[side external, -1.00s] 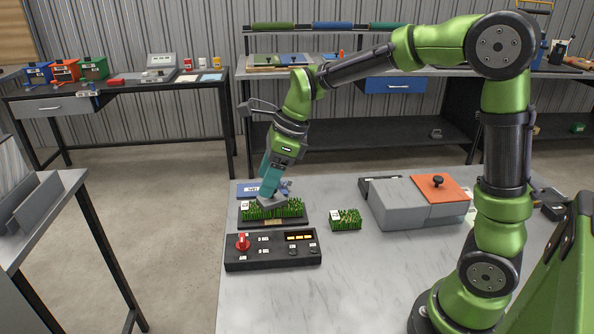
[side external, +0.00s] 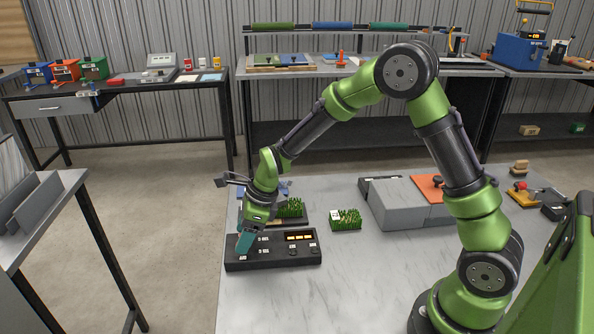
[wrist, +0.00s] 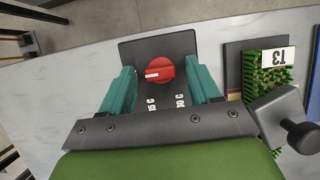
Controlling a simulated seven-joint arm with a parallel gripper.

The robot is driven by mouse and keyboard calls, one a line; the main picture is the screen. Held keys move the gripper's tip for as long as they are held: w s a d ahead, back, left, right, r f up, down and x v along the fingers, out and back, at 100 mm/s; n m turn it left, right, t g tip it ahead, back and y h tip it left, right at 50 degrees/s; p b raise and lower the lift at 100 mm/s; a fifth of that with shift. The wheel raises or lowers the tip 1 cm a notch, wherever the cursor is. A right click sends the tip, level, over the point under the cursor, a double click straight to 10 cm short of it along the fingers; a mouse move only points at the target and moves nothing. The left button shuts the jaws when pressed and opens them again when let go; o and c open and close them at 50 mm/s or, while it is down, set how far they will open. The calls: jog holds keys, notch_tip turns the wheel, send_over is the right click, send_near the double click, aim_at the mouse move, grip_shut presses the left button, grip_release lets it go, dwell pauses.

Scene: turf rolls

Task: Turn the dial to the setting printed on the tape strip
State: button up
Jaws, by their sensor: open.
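The red dial (wrist: 160,70) sits on the dark control panel (wrist: 130,50), with its white pointer mark toward the left in the wrist view. My gripper (wrist: 160,75) is open, a teal finger on either side of the dial; I cannot tell whether either touches it. White labels, seemingly reading 15 C (wrist: 152,104) and possibly 30 C, are printed on the panel. In the side view my gripper (side external: 245,244) is over the left part of the panel (side external: 275,258) and hides the dial. A tan strip on the turf tray is mostly hidden there, its print unreadable.
Turf in a tray (side external: 292,209) lies just behind the panel, with a card reading 13 (wrist: 278,56) in the wrist view. A small turf piece (side external: 346,220) and a grey box (side external: 398,205) stand to the right. The front tabletop is clear.

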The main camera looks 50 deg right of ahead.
jog(key=shift+f, duration=0.1)
jog(key=c, duration=1)
jog(key=shift+c, duration=0.2)
